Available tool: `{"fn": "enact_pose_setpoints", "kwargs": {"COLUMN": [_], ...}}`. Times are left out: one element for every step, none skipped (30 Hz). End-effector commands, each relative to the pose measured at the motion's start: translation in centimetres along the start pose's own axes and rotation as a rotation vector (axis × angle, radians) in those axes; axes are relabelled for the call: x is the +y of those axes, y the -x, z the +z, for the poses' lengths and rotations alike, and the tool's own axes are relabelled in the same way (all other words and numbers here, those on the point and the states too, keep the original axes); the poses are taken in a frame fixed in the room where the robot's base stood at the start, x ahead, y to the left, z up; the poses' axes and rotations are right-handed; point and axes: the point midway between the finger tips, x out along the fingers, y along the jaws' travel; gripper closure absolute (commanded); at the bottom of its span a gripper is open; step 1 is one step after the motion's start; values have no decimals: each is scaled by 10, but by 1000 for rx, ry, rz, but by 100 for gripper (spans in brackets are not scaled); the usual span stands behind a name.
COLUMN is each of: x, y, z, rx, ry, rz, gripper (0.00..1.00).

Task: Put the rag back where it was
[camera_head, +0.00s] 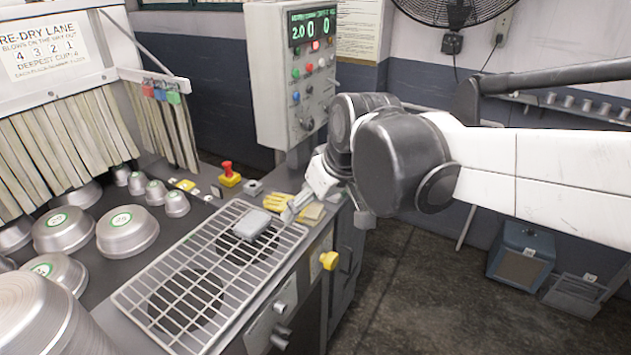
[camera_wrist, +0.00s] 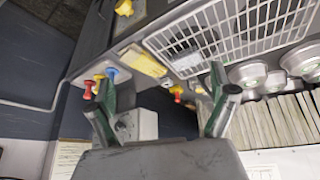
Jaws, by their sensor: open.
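A folded yellow-tan cloth, which looks like the rag (camera_head: 312,212), lies on the counter just right of the wire rack's far end. It also shows in the wrist view (camera_wrist: 143,61), beyond my fingers. My gripper (camera_head: 291,209) is above the far right corner of the rack, close to this cloth. In the wrist view my gripper (camera_wrist: 155,86) has its two fingers wide apart with nothing between them. A grey folded-looking block (camera_head: 252,224) lies on the wire rack; I cannot tell whether it is cloth.
The wire rack (camera_head: 160,272) covers dark round openings. Several metal cups (camera_head: 128,232) stand on the left, under hanging strips (camera_head: 45,150). A control box (camera_head: 290,75) and red stop button (camera_head: 228,168) stand behind.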

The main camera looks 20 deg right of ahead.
Motion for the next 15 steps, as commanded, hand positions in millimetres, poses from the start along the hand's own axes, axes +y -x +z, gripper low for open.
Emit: {"fn": "enact_pose_setpoints", "kwargs": {"x": [2, 3, 5, 6, 7, 9, 10, 10, 11, 12, 13, 13, 14, 14, 14], "y": [8, 12, 17, 20, 23, 27, 30, 32, 34, 36, 37, 38, 39, 40, 40], "z": [15, 23, 33, 40, 48, 58, 66, 73, 83, 90, 96, 104, 109, 114, 118], "rx": [9, 15, 25, 31, 37, 47, 54, 61, 70, 78, 84, 91, 97, 103, 109], "ry": [-30, -48, -74, -92, -111, -135, -153, -171, -194, -210, -226, -244, -257, -268, -280], "rz": [17, 27, 40, 49, 59, 72, 81, 89, 100, 109, 117, 125, 131, 136, 142], "gripper": [10, 10, 10, 10, 10, 10, 10, 10, 10, 10, 10, 10, 10, 10, 10]}}
